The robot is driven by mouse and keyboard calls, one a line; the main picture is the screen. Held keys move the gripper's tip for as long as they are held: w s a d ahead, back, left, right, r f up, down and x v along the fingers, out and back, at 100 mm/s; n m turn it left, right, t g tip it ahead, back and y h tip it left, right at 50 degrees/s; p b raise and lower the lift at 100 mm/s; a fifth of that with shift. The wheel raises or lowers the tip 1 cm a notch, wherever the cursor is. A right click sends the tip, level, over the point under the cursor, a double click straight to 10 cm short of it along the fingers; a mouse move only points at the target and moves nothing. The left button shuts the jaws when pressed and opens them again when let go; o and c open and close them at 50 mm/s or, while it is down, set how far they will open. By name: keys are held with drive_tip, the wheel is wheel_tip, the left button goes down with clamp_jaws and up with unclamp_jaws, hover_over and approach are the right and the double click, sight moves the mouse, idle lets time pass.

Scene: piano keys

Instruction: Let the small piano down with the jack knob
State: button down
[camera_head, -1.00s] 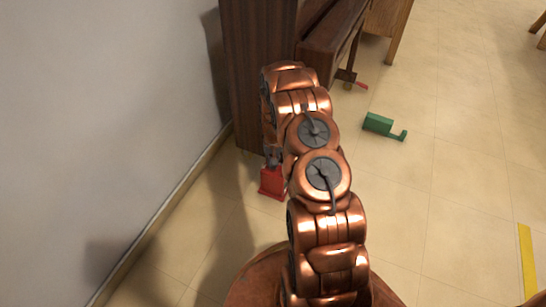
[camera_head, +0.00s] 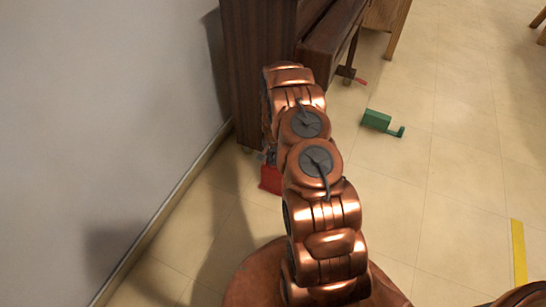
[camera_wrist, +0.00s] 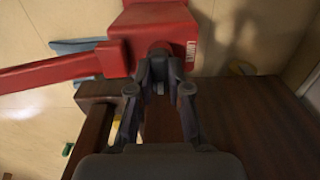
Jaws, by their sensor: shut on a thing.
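The small dark brown piano (camera_head: 256,70) stands by the wall at the top of the head view. It also fills the lower right of the wrist view (camera_wrist: 255,120). A red jack (camera_head: 270,179) sits on the floor by its near end, partly hidden by my arm. In the wrist view the red jack (camera_wrist: 155,22) has a long red lever (camera_wrist: 50,72) reaching left. My gripper (camera_wrist: 163,66) is shut at the jack's near face, where the knob is. The fingers hide most of the knob. In the head view my arm hides the gripper.
A green box with a crank-like arm (camera_head: 377,120) lies on the floor to the right. A small red piece (camera_head: 360,82) shows near the piano's foot. Wooden furniture legs (camera_head: 397,35) stand behind. The grey wall (camera_head: 100,120) bounds the left; the tiled floor at right is mostly open.

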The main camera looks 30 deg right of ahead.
idle(0.3)
drive_tip(key=c, duration=1.1)
unclamp_jaws()
drive_tip(key=shift+r, duration=0.1)
wheel_tip(320, 180, up, 12)
